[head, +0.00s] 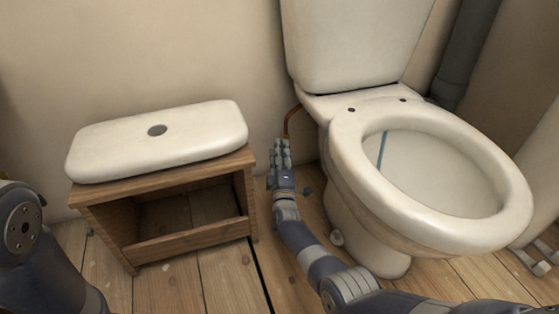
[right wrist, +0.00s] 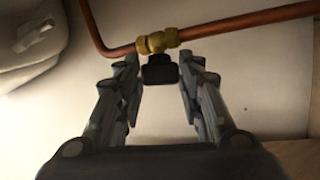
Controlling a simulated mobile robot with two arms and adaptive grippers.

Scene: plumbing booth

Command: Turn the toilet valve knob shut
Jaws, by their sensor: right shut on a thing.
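The toilet valve knob (right wrist: 159,71) is small and black. It sits on a brass valve body (right wrist: 157,42) in a copper pipe (right wrist: 250,22) along the wall in the right wrist view. My right gripper (head: 281,146) reaches low between the wooden stand and the toilet (head: 347,165). Its fingers are closed on the knob, one on each side. In the head view the gripper hides the knob and valve; only a bend of copper pipe (head: 291,119) shows. My left arm is at the left edge, but its gripper is out of frame.
A wooden stand (head: 190,243) with the white cistern lid (head: 115,140) on top is close left of my right gripper. The toilet bowl is close on the right. The wall is behind. Plank floor (head: 175,290) is open in front of the stand.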

